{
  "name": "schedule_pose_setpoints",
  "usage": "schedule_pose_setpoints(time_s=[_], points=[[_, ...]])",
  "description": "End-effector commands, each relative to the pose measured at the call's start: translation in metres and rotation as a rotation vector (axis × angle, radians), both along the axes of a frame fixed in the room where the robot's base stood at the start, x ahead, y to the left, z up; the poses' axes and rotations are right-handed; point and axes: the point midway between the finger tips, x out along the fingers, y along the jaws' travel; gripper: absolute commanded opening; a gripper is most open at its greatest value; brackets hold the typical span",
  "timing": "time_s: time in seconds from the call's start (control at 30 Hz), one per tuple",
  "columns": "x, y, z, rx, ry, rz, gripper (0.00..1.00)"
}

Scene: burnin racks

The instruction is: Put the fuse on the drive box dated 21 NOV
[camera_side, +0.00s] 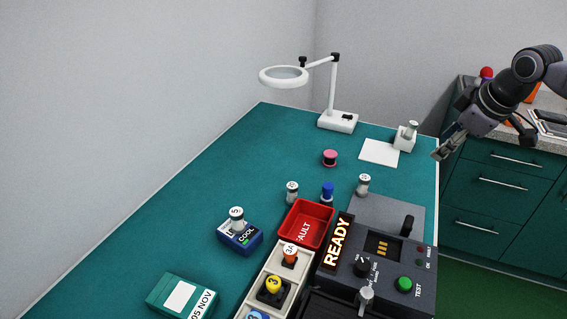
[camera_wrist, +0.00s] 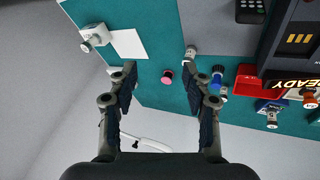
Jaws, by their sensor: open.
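A green box marked 05 NOV (camera_side: 183,296) lies at the table's near left. A blue box marked COOL (camera_side: 240,240) stands farther back with a white-and-grey fuse (camera_side: 236,216) upright on it. I cannot read 21 NOV on any box. More white-and-grey fuses stand by the red tray (camera_side: 292,191) and behind the tester (camera_side: 363,184). A blue fuse (camera_side: 327,191) stands between them. Orange (camera_side: 290,256) and yellow (camera_side: 273,285) fuses sit in a pale rack. My gripper (camera_side: 447,148) is open and empty above the table's right edge; its fingers show in the wrist view (camera_wrist: 160,62).
A red FAULT tray (camera_side: 325,210) adjoins the dark tester with a READY sign (camera_side: 338,242). A magnifier lamp (camera_side: 338,122), white pad (camera_side: 379,152), white holder (camera_side: 405,138) and pink spool (camera_side: 330,157) stand at the back. The table's left middle is clear.

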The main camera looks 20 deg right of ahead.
Motion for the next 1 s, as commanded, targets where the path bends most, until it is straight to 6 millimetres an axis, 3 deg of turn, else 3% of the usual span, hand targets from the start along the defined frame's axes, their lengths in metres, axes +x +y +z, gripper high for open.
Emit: schedule_pose_setpoints(time_s=[0.03, 0.2, 0.4, 0.57, 0.9, 1.0], points=[[-0.017, 0.005, -0.01, 0.044, -0.024, -0.051, 0.49], [-0.063, 0.019, -0.043, 0.202, -0.091, -0.23, 0.49], [-0.094, 0.029, -0.075, 0.335, -0.137, -0.373, 0.49], [-0.102, 0.031, -0.084, 0.374, -0.149, -0.415, 0.49], [-0.102, 0.032, -0.084, 0.376, -0.149, -0.418, 0.49], [-0.1, 0.029, -0.083, 0.378, -0.164, -0.424, 0.78]])
